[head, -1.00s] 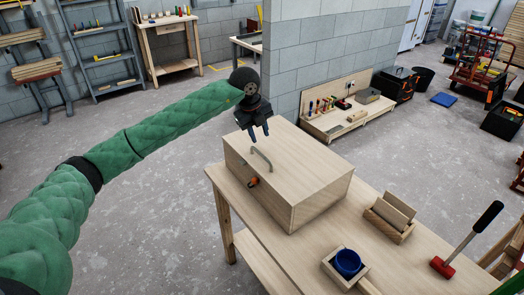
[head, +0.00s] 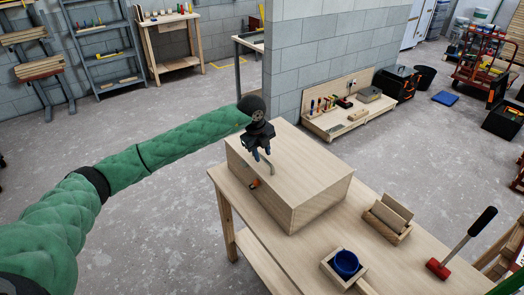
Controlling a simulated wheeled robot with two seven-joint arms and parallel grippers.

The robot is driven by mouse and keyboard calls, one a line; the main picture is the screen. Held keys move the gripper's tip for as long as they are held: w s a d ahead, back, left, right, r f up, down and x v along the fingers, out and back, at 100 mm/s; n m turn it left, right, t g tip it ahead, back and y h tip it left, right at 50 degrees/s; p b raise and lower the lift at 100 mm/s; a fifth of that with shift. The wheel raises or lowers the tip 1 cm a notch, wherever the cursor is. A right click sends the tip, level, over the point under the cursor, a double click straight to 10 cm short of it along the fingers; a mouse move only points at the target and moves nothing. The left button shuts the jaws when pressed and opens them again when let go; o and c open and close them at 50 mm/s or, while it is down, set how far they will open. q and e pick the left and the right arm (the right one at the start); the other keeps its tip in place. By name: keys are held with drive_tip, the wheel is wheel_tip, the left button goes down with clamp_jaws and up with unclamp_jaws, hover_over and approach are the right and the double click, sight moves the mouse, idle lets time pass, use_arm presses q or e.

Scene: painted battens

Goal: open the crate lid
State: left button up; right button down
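A closed wooden crate (head: 312,205) stands on the left part of a wooden workbench (head: 330,237). Its flat lid (head: 305,165) is down and carries a grey bar handle (head: 268,164) near the left edge. A small orange and black piece (head: 254,184) sits on the crate's left face below the handle. My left gripper (head: 262,157) points down right at the handle, its fingers overlapping the handle's upper end in the view. I cannot tell whether it touches the handle or how far its fingers are apart. My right gripper is out of view.
A grey block wall (head: 320,55) stands behind the crate. Bare floor lies left of the bench.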

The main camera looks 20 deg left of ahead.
use_arm(q)
drive_tip(key=shift+f, duration=0.3)
drive_tip(key=shift+c, duration=0.4)
clamp_jaws()
drive_tip(key=shift+w, duration=0.1)
drive_tip(key=shift+r, duration=0.15)
